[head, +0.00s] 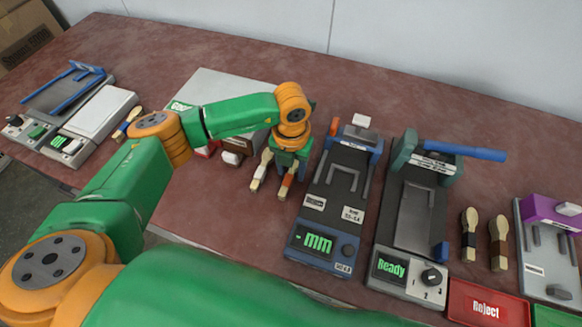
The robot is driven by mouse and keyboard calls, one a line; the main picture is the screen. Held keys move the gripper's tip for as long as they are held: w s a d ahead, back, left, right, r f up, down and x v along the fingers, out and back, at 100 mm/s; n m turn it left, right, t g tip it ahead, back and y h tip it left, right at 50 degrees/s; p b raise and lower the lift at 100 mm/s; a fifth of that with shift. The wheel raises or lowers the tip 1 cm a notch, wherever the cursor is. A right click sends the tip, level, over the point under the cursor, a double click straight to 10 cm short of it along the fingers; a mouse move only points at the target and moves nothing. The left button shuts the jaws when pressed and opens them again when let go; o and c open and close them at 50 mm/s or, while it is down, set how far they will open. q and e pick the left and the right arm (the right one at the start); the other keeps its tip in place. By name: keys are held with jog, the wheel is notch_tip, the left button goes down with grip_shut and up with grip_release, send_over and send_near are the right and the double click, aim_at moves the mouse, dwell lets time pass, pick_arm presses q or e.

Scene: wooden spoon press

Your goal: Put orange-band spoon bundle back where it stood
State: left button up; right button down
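My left gripper (290,160) points down at the middle of the table, just left of the grey-blue gauge with the green "mm" display. A spoon bundle with an orange-brown band (287,181) shows directly below the gripper, its upper end hidden by it. My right gripper is not in view.
The "mm" gauge (319,241) stands close right of the gripper, then the "Ready" press (405,270). Two dark-banded bundles (469,232) (498,242) and a red Reject tray (487,307) are further right. A scale (100,110) is far left. The back of the table is clear.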

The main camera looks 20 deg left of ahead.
aim_at(291, 172)
pick_arm(q)
jog(key=shift+r, duration=0.35)
notch_tip(291, 172, up, 12)
jog(key=shift+f+b, duration=0.15)
jog(key=shift+b, duration=0.3)
